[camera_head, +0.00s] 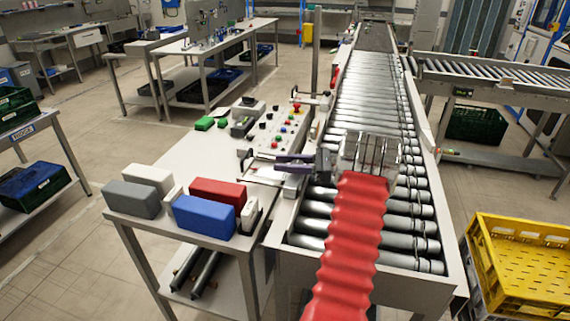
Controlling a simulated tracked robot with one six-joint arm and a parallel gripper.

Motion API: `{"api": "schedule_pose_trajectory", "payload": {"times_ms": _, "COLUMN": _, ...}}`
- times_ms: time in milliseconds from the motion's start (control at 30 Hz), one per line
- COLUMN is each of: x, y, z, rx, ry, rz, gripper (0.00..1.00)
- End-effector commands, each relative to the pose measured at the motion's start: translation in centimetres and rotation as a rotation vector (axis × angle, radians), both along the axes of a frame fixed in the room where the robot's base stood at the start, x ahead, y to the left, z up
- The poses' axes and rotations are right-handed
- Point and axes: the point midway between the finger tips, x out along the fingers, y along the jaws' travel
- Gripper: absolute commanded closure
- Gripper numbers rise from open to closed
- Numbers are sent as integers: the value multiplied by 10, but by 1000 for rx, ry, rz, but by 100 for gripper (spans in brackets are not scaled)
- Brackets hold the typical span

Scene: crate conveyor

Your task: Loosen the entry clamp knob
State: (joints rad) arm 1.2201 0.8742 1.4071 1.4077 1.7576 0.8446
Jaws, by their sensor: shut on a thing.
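My gripper (254,162) reaches left from my red sleeved arm, across the near rollers to the conveyor's left edge. Its dark fingers are shut on what looks like the entry clamp knob, a small black piece (243,155) at the fingertips. The fingers hide part of it, so I cannot tell its turn or how loose it is. Pale flat metal parts (262,176) lie just below the fingers.
A control panel (284,133) with coloured buttons stands behind the gripper. Red, blue, grey and white blocks (204,213) sit on the near left table. The roller conveyor (372,100) is clear beyond my arm. A yellow crate (519,250) stands at right.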

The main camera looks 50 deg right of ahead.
Motion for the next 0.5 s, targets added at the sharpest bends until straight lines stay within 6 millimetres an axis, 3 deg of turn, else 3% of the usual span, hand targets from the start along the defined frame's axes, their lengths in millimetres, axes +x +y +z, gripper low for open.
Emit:
{"api": "schedule_pose_trajectory", "payload": {"times_ms": 300, "x": 0, "y": 1, "z": 1, "rx": 1, "ry": -1, "rz": 8, "gripper": 90}}
{"api": "schedule_pose_trajectory", "payload": {"times_ms": 333, "x": 0, "y": 1, "z": 1, "rx": 1, "ry": -1, "rz": 8, "gripper": 66}}
{"api": "schedule_pose_trajectory", "payload": {"times_ms": 500, "x": 0, "y": 1, "z": 1, "rx": 0, "ry": 0, "rz": 7, "gripper": 54}}
